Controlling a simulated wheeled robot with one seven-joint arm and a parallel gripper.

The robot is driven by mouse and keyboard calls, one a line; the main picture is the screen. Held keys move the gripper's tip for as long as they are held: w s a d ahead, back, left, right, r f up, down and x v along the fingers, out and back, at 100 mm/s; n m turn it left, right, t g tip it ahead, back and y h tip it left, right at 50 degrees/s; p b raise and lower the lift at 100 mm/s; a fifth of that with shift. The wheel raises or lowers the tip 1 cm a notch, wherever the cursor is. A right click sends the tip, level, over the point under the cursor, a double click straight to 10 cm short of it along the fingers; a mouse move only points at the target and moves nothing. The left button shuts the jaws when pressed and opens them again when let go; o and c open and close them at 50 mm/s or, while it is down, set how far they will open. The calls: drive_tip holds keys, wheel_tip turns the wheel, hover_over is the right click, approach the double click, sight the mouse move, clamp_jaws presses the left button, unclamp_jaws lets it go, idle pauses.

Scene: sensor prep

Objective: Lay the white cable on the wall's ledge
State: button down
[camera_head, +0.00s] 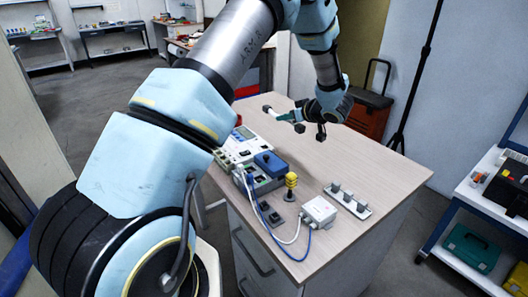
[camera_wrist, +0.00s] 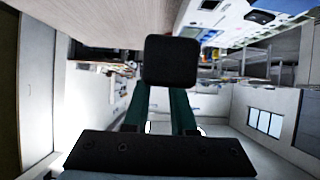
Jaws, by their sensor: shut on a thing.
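My gripper (camera_head: 284,116) is shut, above the far part of the wooden bench (camera_head: 345,160). A short white piece with a dark end (camera_head: 274,112) shows at its fingertips and seems to be the white cable; it is too small to make out fully. In the wrist view my green fingers run up to a dark block (camera_wrist: 171,62), and the thing held is mostly hidden. A thin white lead also lies on the bench beside a blue lead (camera_head: 273,237). I cannot make out a wall ledge clearly in either view.
A grey-white instrument (camera_head: 240,148), a blue-topped box (camera_head: 268,163), a yellow-topped post (camera_head: 291,184), a white box (camera_head: 319,211) and a small connector strip (camera_head: 347,201) stand on the bench. An orange case (camera_head: 370,113) is behind it. A shelf unit (camera_head: 483,195) stands right.

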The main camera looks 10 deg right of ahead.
sight(283, 154)
drive_tip(key=f, duration=0.9)
drive_tip(key=w+f, duration=0.1)
drive_tip(key=f, duration=0.3)
drive_tip(key=shift+f, duration=0.2)
drive_tip(key=shift+f, duration=0.15)
drive_tip(key=c, duration=0.7)
unclamp_jaws()
drive_tip(key=shift+c, duration=0.2)
